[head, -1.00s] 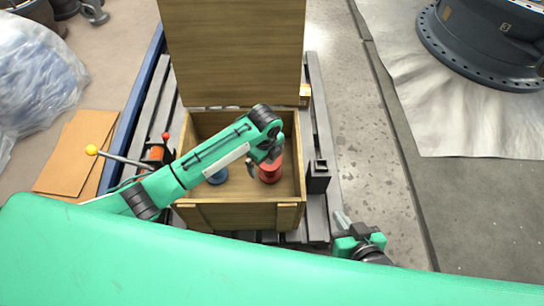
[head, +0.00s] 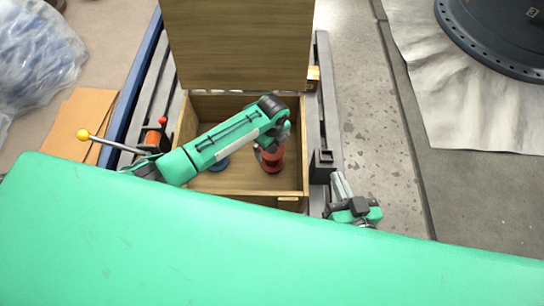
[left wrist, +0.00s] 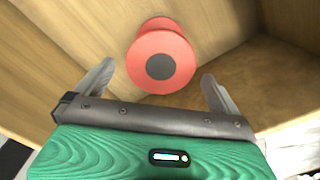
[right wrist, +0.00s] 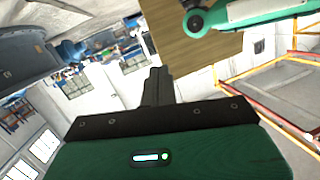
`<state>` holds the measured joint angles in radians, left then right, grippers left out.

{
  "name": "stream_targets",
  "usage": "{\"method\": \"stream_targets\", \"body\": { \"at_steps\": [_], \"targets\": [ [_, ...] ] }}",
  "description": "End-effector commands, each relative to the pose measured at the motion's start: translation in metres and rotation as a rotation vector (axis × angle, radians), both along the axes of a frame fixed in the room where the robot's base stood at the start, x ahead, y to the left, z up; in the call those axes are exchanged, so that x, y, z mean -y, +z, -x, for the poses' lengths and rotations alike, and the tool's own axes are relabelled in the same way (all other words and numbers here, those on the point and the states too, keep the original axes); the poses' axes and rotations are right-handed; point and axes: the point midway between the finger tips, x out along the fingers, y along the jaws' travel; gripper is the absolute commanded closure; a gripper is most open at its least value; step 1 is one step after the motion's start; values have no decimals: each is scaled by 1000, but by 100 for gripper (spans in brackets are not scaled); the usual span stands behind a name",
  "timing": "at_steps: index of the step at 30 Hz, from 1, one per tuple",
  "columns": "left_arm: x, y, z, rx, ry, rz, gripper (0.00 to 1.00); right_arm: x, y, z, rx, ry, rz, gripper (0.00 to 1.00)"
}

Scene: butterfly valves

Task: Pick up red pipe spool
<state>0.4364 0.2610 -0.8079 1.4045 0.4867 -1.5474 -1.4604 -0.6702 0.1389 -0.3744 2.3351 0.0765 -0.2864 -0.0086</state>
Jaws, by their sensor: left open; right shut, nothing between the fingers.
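The red pipe spool (head: 272,160) stands in the open wooden crate (head: 235,185), near its right wall. In the left wrist view the spool (left wrist: 161,62) shows its round flange with a dark centre. My left gripper (head: 268,152) is over the spool and hides part of it in the head view. In the left wrist view its two fingers (left wrist: 157,82) are spread apart, with the spool between and beyond the tips, not visibly gripped. My right gripper (head: 340,185) is outside the crate on the right. Its fingers (right wrist: 157,75) are together and empty.
A blue part (head: 219,164) lies in the crate left of the spool. The raised lid (head: 238,45) stands at the back. A lever with a yellow ball (head: 83,134) and an orange part (head: 153,139) are left of the crate.

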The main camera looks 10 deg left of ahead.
Motion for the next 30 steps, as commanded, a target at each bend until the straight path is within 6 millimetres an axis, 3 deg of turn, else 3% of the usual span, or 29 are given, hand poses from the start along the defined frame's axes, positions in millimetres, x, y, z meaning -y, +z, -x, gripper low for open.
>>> {"method": "stream_targets", "body": {
  "at_steps": [8, 22, 30],
  "targets": [
    [-1, -12, 0, 0, 1, -1, 0, 2, 14, -9, 86, -17, -24, 100],
    [-2, -52, -2, 0, 1, 0, 0, 24, 95, -34, 501, -98, -124, 100],
    [-3, -57, -2, 1, 0, 0, 0, 27, 107, -34, 560, -108, -139, 100]
  ]
}}
